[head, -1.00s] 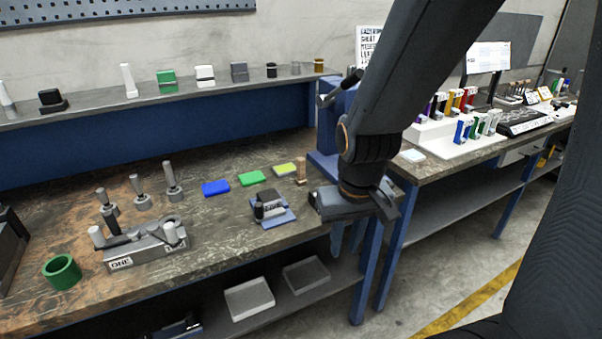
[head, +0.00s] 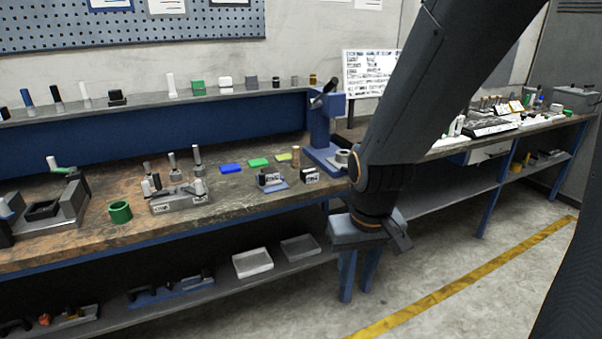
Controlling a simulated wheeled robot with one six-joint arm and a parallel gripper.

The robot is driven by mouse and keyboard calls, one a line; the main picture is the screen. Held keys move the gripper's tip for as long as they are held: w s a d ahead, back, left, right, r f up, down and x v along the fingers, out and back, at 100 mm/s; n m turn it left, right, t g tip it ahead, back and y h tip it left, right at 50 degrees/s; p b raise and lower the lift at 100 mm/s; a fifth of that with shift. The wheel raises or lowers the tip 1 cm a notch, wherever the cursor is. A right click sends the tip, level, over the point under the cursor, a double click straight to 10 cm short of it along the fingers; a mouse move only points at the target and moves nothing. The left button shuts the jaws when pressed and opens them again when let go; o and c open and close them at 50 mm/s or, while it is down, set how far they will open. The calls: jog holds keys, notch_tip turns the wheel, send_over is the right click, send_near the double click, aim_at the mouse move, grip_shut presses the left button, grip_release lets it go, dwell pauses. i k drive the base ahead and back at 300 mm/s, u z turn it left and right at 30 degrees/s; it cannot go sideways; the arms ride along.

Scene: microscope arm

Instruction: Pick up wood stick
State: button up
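A small upright tan wooden cylinder, which looks like the wood stick (head: 295,155), stands on the workbench (head: 235,192) in the head view. It is just right of the yellow-green block and left of the blue press. My gripper (head: 372,238) hangs at the end of my arm, right of and lower in the picture than the stick, in front of the bench edge. It is clearly apart from the stick. Its fingertips are not clear, so I cannot tell whether it is open or shut. I see nothing held in it.
A blue press (head: 321,130) stands close right of the stick. Blue (head: 231,168) and green (head: 258,162) blocks lie to its left. A small device on a blue plate (head: 271,180) and a dark block (head: 309,175) sit in front.

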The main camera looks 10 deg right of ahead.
aim_at(295, 164)
jog(key=z, duration=0.9)
jog(key=i, duration=1.3)
jog(key=u, duration=1.25)
jog(key=i, duration=0.8)
jog(key=u, duration=0.1)
